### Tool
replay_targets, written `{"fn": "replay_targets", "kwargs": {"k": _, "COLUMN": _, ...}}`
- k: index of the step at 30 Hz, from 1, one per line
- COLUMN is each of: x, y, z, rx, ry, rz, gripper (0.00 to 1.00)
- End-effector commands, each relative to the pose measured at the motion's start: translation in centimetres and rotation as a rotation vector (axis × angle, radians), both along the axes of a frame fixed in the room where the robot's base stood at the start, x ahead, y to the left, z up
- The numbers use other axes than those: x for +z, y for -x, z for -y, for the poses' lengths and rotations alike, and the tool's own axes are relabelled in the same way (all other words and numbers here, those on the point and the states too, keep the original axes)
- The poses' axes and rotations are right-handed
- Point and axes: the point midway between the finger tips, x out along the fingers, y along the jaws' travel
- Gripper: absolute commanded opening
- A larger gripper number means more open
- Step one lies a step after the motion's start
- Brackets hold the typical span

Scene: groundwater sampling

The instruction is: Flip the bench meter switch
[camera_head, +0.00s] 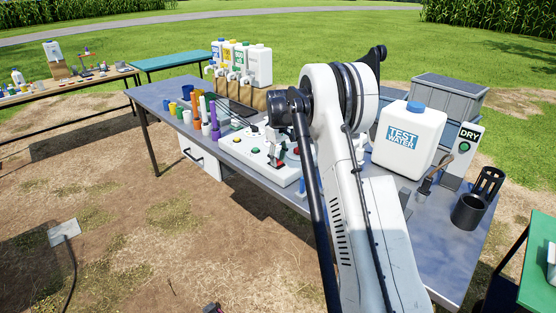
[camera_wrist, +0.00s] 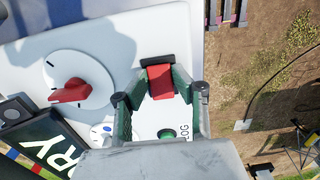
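The white bench meter (camera_head: 246,150) lies on the long table in the head view, and its white face (camera_wrist: 205,14) fills much of the wrist view. A red switch (camera_wrist: 160,82) with a black end stands on that face. My gripper (camera_wrist: 159,98) is open, with one dark green finger on each side of the red switch. I cannot tell whether either finger touches it. In the head view my arm hides part of the meter and most of the gripper.
A red-pointer knob (camera_wrist: 70,92) sits left of the switch, and a green button (camera_wrist: 167,134) marked LOG sits below it. A dark panel (camera_wrist: 50,145) with white letters is at lower left. A test water jug (camera_head: 408,140) and dark cup (camera_head: 468,211) stand right of my arm.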

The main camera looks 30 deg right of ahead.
Motion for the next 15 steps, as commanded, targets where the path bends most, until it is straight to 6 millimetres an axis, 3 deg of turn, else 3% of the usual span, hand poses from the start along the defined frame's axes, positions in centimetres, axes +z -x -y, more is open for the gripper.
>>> {"fn": "replay_targets", "kwargs": {"k": 3, "x": 0.02, "y": 0.00, "z": 0.00, "rx": 0.000, "ry": 0.000, "rz": 0.000, "gripper": 0.00}}
{"fn": "replay_targets", "kwargs": {"k": 15, "x": -0.05, "y": -0.59, "z": -0.16, "rx": 0.003, "ry": 0.056, "rz": -0.176, "gripper": 0.00}}
